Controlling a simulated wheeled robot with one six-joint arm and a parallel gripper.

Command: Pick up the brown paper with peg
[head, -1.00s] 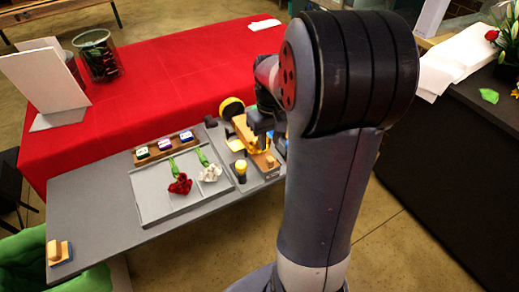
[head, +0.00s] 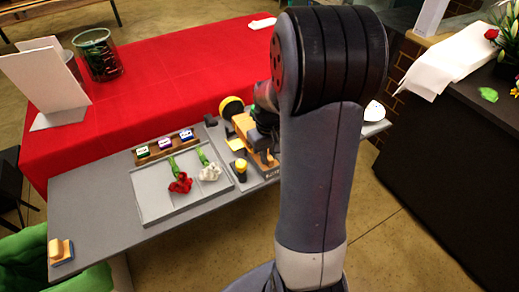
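A tan-brown piece (head: 244,125) lies at the right part of the grey table, partly behind my arm; it looks like the brown paper, but I cannot make out a peg on it. My gripper (head: 264,143) is a dark shape low over this right end of the table, right beside or over the tan piece. Its fingertips are too small and too covered to tell whether they are open or shut, or touching anything.
A grey tray (head: 150,209) holds a red flower (head: 181,183) and a white flower (head: 210,173). Behind it is a wooden rack (head: 151,155) with small labelled boxes. A yellow-topped item (head: 241,166) stands near my gripper. A tan-and-blue block (head: 60,251) sits at front left.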

